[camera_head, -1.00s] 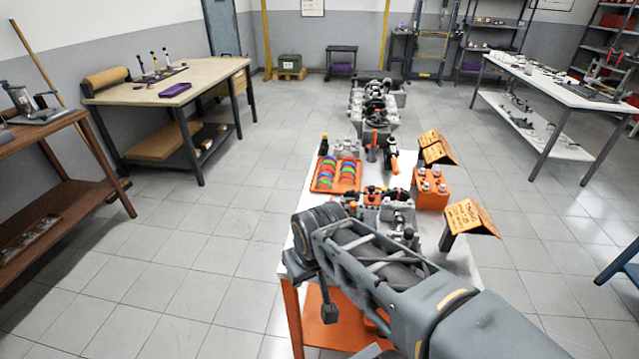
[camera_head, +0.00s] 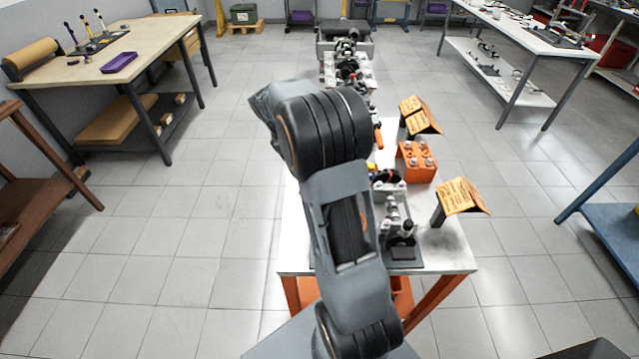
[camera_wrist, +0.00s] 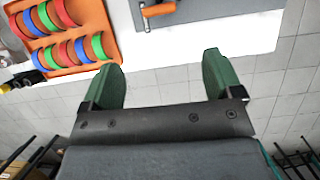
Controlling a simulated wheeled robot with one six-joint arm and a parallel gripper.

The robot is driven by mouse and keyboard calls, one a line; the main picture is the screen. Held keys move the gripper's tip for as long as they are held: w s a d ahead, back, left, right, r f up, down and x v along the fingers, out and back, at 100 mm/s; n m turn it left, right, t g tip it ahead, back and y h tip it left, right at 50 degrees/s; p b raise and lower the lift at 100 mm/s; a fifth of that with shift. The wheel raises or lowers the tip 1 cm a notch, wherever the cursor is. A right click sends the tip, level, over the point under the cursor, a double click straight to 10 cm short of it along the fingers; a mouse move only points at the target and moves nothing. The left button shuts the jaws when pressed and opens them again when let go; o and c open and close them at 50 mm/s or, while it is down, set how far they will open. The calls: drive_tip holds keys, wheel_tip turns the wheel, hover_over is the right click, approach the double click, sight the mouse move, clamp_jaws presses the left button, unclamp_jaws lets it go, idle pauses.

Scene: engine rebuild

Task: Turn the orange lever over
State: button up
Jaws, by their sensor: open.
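In the wrist view, an orange lever (camera_wrist: 158,10) with a grey metal shaft lies over a grey plate at the top edge, and part of it is cut off. In the head view, an orange handle (camera_head: 379,136) shows just right of my arm, on the long white bench; I cannot tell for sure that it is the same lever. My gripper (camera_wrist: 162,76) is open and empty, its two green fingers wide apart. In the wrist view the lever lies above and between the fingertips, apart from them. My arm hides the gripper in the head view.
An orange tray (camera_wrist: 68,32) of coloured rings is at the wrist view's upper left. In the head view, an orange block (camera_head: 417,161) and tilted orange signs (camera_head: 460,196) line the bench's (camera_head: 455,254) right side. Metal engine parts (camera_head: 346,68) fill its far end. Tiled floor around is clear.

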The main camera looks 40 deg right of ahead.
drive_tip(key=x, duration=1.3)
drive_tip(key=shift+d+f+p, duration=0.15)
drive_tip(key=shift+f+p, duration=0.15)
drive_tip(key=shift+c, duration=0.4)
drive_tip(key=c, duration=0.8)
drive_tip(key=shift+s+d+m+g, duration=0.15)
drive_tip(key=shift+m+g, duration=0.15)
drive_tip(key=shift+m, duration=0.4)
drive_tip(key=shift+c, duration=0.2)
drive_tip(key=o, duration=0.9)
drive_tip(key=shift+r, duration=0.1)
drive_tip(key=v, duration=1.3)
drive_tip(key=shift+d+r+b, duration=0.1)
drive_tip(key=shift+r+b, duration=0.3)
